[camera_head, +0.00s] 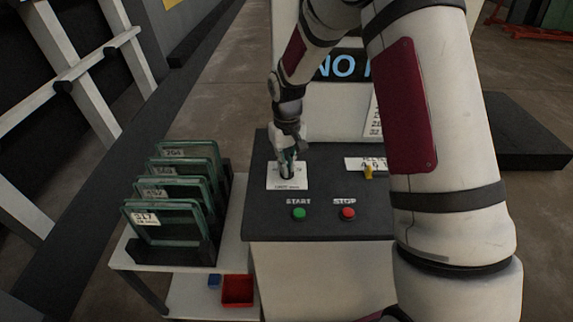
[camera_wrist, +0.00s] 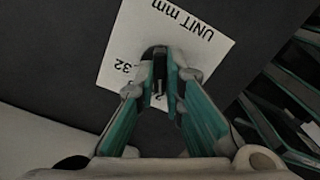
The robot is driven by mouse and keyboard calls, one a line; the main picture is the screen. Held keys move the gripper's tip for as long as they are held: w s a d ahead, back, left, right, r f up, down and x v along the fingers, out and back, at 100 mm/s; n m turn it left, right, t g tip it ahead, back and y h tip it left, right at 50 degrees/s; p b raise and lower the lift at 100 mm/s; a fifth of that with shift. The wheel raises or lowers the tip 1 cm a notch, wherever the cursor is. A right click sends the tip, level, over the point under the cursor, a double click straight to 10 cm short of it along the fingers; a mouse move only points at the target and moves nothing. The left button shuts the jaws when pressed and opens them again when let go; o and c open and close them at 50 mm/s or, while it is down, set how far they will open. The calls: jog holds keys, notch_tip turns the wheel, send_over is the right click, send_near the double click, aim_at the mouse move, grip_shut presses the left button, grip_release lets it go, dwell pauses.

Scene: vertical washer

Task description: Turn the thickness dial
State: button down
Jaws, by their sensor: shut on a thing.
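The thickness dial (camera_wrist: 159,93) is a small dark knob on a white label plate (camera_wrist: 196,22) marked "UNIT mm". The plate also shows in the head view (camera_head: 287,184), on the left of the dark control panel (camera_head: 330,230). My gripper (camera_wrist: 164,88) is over the dial with its teal-sided fingers closed on the knob, one on each side. In the head view my gripper (camera_head: 288,166) points down onto the plate and hides most of the dial. The fingers cover part of the plate's numbers; "32" is readable beside them.
A green START button (camera_head: 299,214) and a red STOP button (camera_head: 348,213) sit nearer the panel's front. A yellow knob (camera_head: 368,172) is to the right, partly beside my arm. A rack of labelled glass panes (camera_head: 165,222) stands left of the panel. A red bin (camera_head: 237,290) is below.

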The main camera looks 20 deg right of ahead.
jog(key=shift+m, duration=0.6)
jog(key=c, duration=1.7)
grip_release()
notch_tip(320, 180, up, 12)
